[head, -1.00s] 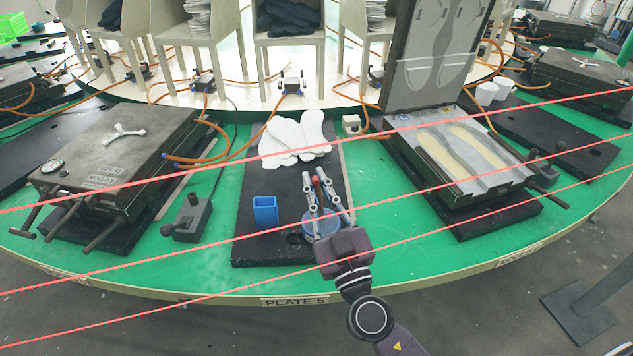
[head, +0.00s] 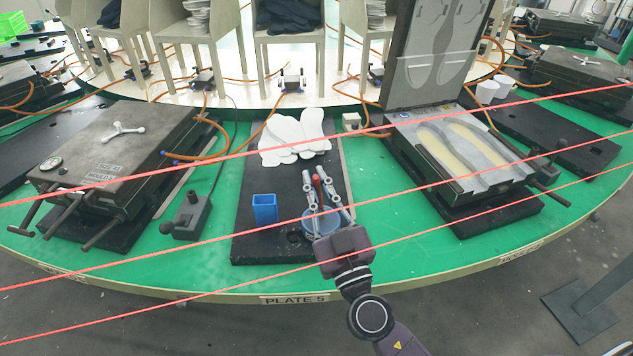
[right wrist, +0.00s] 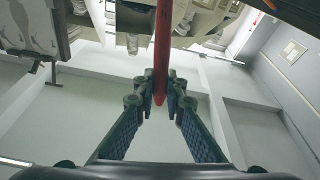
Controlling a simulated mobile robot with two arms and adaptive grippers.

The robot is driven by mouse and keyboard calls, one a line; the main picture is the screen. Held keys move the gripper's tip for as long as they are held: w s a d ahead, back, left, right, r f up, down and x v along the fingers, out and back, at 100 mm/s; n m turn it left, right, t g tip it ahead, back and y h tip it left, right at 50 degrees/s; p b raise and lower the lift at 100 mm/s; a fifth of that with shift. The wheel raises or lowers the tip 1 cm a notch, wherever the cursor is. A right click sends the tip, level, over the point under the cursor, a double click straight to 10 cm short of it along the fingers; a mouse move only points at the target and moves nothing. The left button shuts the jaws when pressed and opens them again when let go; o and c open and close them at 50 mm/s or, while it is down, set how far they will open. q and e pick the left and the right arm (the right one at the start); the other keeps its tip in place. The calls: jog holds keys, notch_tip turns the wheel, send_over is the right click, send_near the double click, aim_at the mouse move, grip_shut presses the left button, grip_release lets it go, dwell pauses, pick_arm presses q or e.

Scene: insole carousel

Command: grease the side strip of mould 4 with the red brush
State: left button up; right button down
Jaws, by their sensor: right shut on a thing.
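My right gripper (head: 319,187) is shut on the red brush (right wrist: 162,50), whose red handle stands between the fingertips in the right wrist view. In the head view the brush (head: 317,183) shows only as a small red piece at the fingers, just above or in the round blue tub (head: 309,224); its bristles are hidden. The open mould (head: 487,181) lies to the right of the gripper, lid (head: 424,78) raised, with two pale yellow foot-shaped cavities. Its number is too small to read for certain. My left gripper is not in view.
A blue rectangular cup (head: 265,209) and white insoles (head: 294,137) are on the black plate (head: 263,247). A closed mould (head: 122,145) with handles stands at left. Red ropes (head: 200,262) cross in front of the green carousel. Green surface (head: 385,245) is free right of the tub.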

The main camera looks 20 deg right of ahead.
jog(key=shift+f+b, duration=0.35)
dwell(0.7)
jog(key=shift+r+p, duration=2.5)
jog(key=shift+r, duration=1.1)
